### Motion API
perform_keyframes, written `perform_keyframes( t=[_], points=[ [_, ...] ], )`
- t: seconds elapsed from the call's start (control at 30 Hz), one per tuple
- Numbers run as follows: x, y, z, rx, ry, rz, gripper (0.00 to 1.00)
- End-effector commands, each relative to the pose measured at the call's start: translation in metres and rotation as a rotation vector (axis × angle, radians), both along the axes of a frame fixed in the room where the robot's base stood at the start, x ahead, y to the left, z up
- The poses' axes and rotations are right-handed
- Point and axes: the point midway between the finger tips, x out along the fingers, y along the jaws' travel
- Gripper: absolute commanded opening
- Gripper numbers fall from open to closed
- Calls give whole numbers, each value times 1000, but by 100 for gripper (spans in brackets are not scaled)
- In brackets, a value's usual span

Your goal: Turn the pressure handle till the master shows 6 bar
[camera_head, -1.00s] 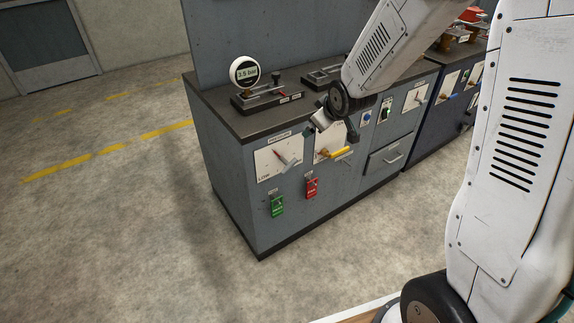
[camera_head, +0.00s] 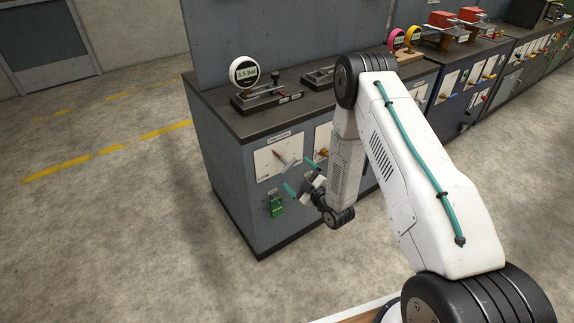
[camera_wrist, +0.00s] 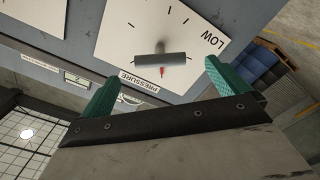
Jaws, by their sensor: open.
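The master gauge (camera_head: 243,72) is a round white dial on the bench top, and its display reads 3.5 bar. The pressure handle (camera_head: 290,162) is a grey bar with a red pointer on a white scale plate (camera_head: 268,166) on the cabinet's front. In the wrist view the handle (camera_wrist: 160,59) lies in front of the space between the fingers, on the plate marked PRESSURE and LOW (camera_wrist: 118,38). My gripper (camera_head: 304,178) is open and empty, its teal fingertips (camera_wrist: 165,82) apart on either side of the handle in that view. It does not touch the handle.
A green switch (camera_head: 277,204) sits below the pressure plate. A second white plate (camera_head: 322,142) is partly hidden by my arm. More benches with coloured gauges (camera_head: 400,39) stand to the right. The floor to the left is clear.

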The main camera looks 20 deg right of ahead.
Motion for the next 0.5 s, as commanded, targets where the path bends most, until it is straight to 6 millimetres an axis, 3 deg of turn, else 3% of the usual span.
perform_keyframes(
  t=[0.5],
  points=[
    [64, 22, 0, 1, -12, 2, 100]
  ],
)
